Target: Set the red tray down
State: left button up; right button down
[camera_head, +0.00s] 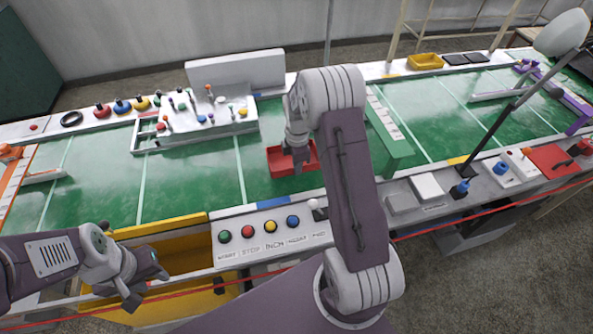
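The red tray (277,162) is a small open box at the middle of the view, over the green belt surface. My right arm reaches out across the right of it and hides part of it. My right gripper (298,160) points down at the tray and overlaps it in the view. Its fingertips are small and dark, so I cannot tell whether they are closed on the tray wall. I also cannot tell whether the tray rests on the belt or hangs just above it. My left gripper (147,289) is open and empty over the yellow bin area at the lower left.
The green belt (190,185) is clear left of the tray. A white panel with colored knobs (210,118) stands behind it. A row of colored buttons (270,227) lies in front. A yellow bin (190,250) is at the near left. A red hose line crosses the front.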

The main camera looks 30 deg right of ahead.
aim_at(294, 179)
jog(key=shift+w+f, duration=0.35)
jog(key=shift+w, duration=0.2)
jog(key=shift+w+f, duration=0.3)
jog(key=shift+w, duration=0.2)
notch_tip(294, 179, down, 4)
jog(key=shift+s+r, duration=0.1)
jog(key=shift+r, duration=0.05)
jog(key=shift+f, duration=0.3)
jog(key=c, duration=1.6)
grip_release()
jog(key=shift+c, duration=0.2)
jog(key=shift+r, duration=0.1)
